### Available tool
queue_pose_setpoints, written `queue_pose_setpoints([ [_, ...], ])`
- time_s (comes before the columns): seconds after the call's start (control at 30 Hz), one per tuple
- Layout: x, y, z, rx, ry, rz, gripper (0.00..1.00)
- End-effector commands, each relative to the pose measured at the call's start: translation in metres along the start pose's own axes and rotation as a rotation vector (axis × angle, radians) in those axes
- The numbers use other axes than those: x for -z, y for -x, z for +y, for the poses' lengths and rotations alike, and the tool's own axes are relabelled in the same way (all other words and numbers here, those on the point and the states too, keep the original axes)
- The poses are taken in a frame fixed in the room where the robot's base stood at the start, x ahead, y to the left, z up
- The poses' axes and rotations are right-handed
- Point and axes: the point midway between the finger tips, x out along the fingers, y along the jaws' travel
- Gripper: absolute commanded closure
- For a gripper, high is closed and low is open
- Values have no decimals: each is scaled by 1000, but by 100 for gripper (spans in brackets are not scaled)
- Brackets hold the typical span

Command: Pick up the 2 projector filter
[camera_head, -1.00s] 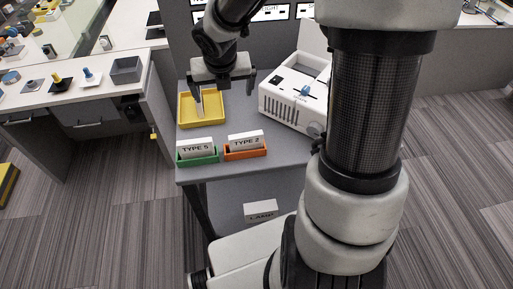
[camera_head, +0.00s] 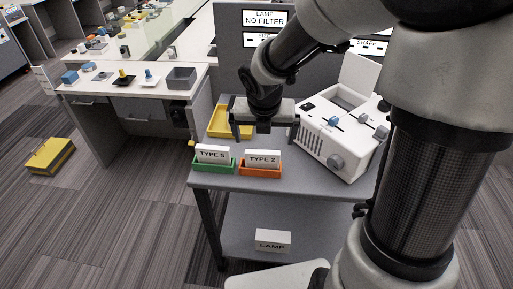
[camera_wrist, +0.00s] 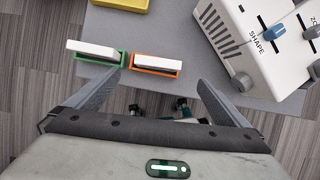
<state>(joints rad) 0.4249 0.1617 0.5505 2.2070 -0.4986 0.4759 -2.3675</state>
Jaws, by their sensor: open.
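The type 2 filter shows as a white upright block labelled "TYPE 2" (camera_head: 263,157) in a small orange tray (camera_head: 260,172), near the front edge of the grey table. In the wrist view the white block (camera_wrist: 157,62) and its orange tray (camera_wrist: 135,56) lie between and just beyond the fingers. My gripper (camera_head: 265,131) is open and empty, above and behind the orange tray in the head view. Its spread fingers (camera_wrist: 160,84) show in the wrist view.
A "TYPE 5" block (camera_head: 213,153) stands in a green tray (camera_head: 213,167) close on the left. A yellow tray (camera_head: 214,134) lies behind. The white projector (camera_head: 322,143) with knobs stands close on the right. A "LAMP" block (camera_head: 272,240) is on the lower shelf.

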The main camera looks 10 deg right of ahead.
Motion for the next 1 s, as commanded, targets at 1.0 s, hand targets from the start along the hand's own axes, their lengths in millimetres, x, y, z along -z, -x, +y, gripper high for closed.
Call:
queue_pose_setpoints([
  [1.0, -1, -128, 5, 0, 1, -1, 0],
])
